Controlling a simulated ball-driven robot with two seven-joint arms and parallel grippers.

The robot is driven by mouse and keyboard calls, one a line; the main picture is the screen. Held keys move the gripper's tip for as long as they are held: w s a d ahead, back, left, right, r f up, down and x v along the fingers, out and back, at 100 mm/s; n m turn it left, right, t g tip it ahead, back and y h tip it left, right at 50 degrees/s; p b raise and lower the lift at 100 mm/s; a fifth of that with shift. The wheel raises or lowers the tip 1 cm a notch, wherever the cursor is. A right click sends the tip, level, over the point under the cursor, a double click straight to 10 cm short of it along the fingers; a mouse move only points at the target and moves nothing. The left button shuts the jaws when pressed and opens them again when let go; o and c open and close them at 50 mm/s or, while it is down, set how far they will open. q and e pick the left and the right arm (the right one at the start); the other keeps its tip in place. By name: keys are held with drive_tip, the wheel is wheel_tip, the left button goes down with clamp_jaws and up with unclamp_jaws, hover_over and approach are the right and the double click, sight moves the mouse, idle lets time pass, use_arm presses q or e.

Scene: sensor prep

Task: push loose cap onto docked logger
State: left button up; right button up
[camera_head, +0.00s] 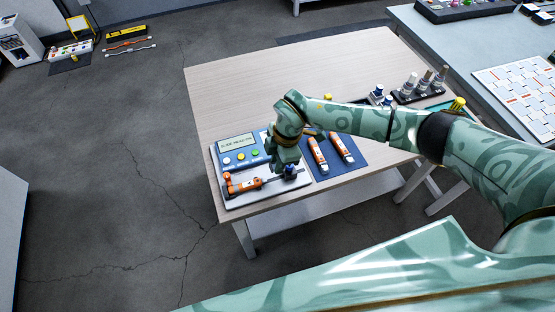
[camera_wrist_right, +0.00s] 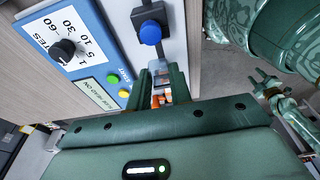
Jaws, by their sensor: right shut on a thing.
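The docked logger (camera_head: 246,185), orange with a white band, lies along the front of a white dock plate (camera_head: 238,203) at the table's near left corner. My right gripper (camera_head: 284,166) is low over the plate's right part, just right of the logger. In the wrist view its two green fingers (camera_wrist_right: 163,88) are shut on a small orange-and-white piece (camera_wrist_right: 166,98). Only a little of this piece shows, and I cannot tell whether it is the loose cap or part of the logger.
A blue control box (camera_head: 235,148) with display and buttons stands behind the logger. A blue knob (camera_wrist_right: 150,33) on a dark block sits beyond my fingertips. Two orange-and-white loggers (camera_head: 318,156) lie on a blue mat (camera_head: 326,173) to the right. The table's back left is clear.

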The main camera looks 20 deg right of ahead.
sight(269, 181)
drive_tip(key=b+x, duration=0.3)
drive_tip(key=shift+d+f, duration=0.3)
drive_tip(key=shift+f, duration=0.05)
use_arm(q)
drive_tip(key=shift+s+d+f+b, duration=0.1)
drive_tip(key=shift+s+f+b, duration=0.15)
drive_tip(key=shift+f, duration=0.5)
drive_tip(key=shift+s+d+f+b, duration=0.15)
drive_tip(key=shift+s+f, duration=0.1)
drive_tip(key=shift+f, duration=0.45)
drive_tip(key=shift+s+d+f+b, duration=0.15)
drive_tip(key=shift+s+f, duration=0.1)
drive_tip(key=shift+f, duration=0.5)
use_arm(e)
drive_tip(key=shift+d+x, duration=0.25)
drive_tip(key=shift+x, duration=0.9)
use_arm(q)
drive_tip(key=shift+a+r+p, duration=0.2)
drive_tip(key=shift+r+p, duration=0.05)
drive_tip(key=shift+p, duration=0.05)
use_arm(e)
drive_tip(key=shift+a+f, duration=0.1)
drive_tip(key=shift+a, duration=0.25)
use_arm(q)
drive_tip(key=shift+w+r+p, duration=0.15)
drive_tip(key=shift+r+p, duration=0.2)
drive_tip(key=shift+w+r+p, duration=0.15)
drive_tip(key=shift+r+p, duration=0.35)
use_arm(e)
drive_tip(key=shift+a, duration=0.6)
